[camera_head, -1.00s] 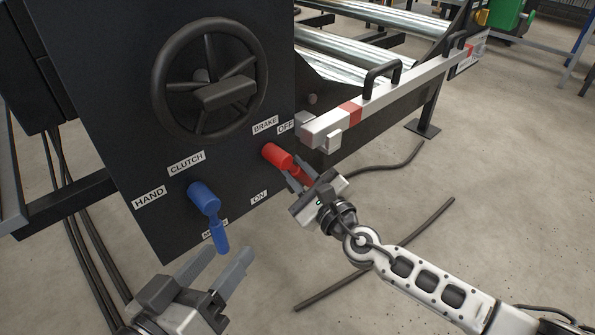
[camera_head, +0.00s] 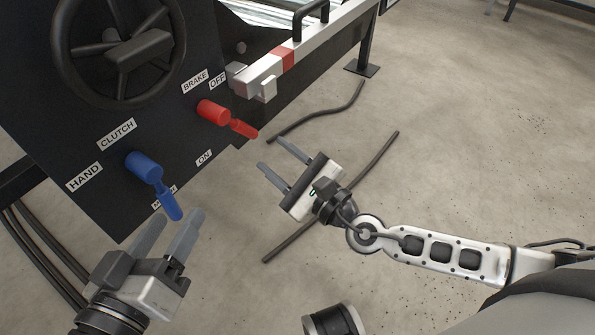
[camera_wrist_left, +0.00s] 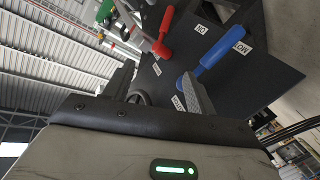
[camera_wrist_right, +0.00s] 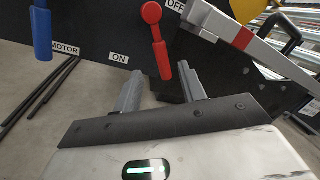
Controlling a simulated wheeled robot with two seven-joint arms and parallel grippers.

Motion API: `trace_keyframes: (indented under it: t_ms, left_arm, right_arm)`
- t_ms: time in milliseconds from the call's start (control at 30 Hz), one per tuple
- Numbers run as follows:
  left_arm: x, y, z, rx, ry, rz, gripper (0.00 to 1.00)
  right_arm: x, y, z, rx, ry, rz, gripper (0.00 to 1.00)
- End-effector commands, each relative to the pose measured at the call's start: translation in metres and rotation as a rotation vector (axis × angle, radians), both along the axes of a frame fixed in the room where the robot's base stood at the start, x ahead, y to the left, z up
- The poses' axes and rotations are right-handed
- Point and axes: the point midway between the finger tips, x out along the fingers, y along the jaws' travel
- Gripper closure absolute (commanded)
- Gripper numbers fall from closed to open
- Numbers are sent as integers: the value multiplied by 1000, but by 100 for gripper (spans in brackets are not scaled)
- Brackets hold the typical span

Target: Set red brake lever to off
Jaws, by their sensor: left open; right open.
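The red brake lever (camera_head: 212,112) is on the black panel, its handle sloping down to the right, between the OFF label (camera_head: 217,80) above and the ON label (camera_head: 204,157) below. In the right wrist view the red lever (camera_wrist_right: 159,45) hangs down just beyond the fingertips. My right gripper (camera_head: 271,154) is open and empty, to the lower right of the handle and apart from it. My left gripper (camera_head: 176,222) is open and empty, below the blue clutch lever (camera_head: 146,166). The red lever also shows in the left wrist view (camera_wrist_left: 160,48).
A black handwheel (camera_head: 120,50) is above the levers. A white and red bar (camera_head: 290,57) with a black handle juts out right of the brake lever. Dark cables (camera_head: 330,195) lie on the concrete floor.

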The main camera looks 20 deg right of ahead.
Motion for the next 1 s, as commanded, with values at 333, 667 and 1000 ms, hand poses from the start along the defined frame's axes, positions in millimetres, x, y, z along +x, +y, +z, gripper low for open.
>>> trace_keyframes:
  t_ms: [333, 667, 1000]
  left_arm:
    - [0, 0, -1, -7, 3, -2, 44]
    - [0, 0, 1, -7, -3, -3, 52]
    - [1, 17, 43, 122, 60, 55, 100]
  right_arm:
    - [-39, -20, -5, -1, 0, 0, 59]
    - [-41, -21, -5, 1, -1, 0, 59]
    - [-40, -21, 84, 1, -1, 0, 59]
